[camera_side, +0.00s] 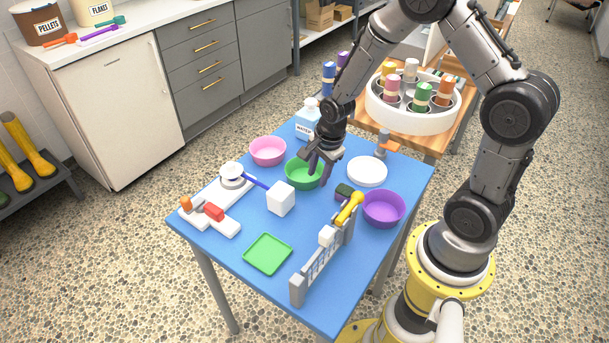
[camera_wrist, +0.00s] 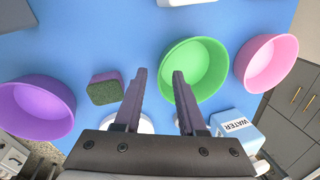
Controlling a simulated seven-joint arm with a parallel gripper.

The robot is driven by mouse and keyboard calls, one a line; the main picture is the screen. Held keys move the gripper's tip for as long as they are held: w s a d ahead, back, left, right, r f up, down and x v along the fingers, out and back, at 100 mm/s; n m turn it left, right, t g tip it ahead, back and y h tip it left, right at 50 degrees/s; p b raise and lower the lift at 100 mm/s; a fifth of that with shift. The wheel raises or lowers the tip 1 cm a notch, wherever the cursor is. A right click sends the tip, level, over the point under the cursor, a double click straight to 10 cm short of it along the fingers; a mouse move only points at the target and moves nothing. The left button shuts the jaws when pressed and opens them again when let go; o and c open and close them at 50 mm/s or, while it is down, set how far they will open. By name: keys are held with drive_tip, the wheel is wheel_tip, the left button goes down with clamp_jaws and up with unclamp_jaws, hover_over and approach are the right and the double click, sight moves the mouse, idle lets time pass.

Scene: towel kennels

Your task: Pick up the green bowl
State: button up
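The green bowl (camera_side: 298,176) sits upright on the blue table between the pink bowl and the white plate. In the wrist view, the green bowl (camera_wrist: 208,62) is right of centre. My gripper (camera_side: 319,168) is at the bowl's right side in the side view, its fingers pointing down and hiding part of the rim. In the wrist view, my gripper (camera_wrist: 159,76) is open and empty, with one finger overlapping the bowl and the other to its left. The near rim lies between them in the picture; I cannot tell whether either finger touches it.
Nearby are a pink bowl (camera_side: 267,150), a white plate (camera_side: 367,172), a purple bowl (camera_side: 384,208), a dark green sponge (camera_wrist: 104,90) and a water container (camera_side: 307,122). A white cube (camera_side: 281,198) and a grey barrier (camera_side: 318,264) stand toward the front.

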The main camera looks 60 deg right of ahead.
drive_tip(key=shift+x, duration=1.15)
clamp_jaws()
idle(0.5)
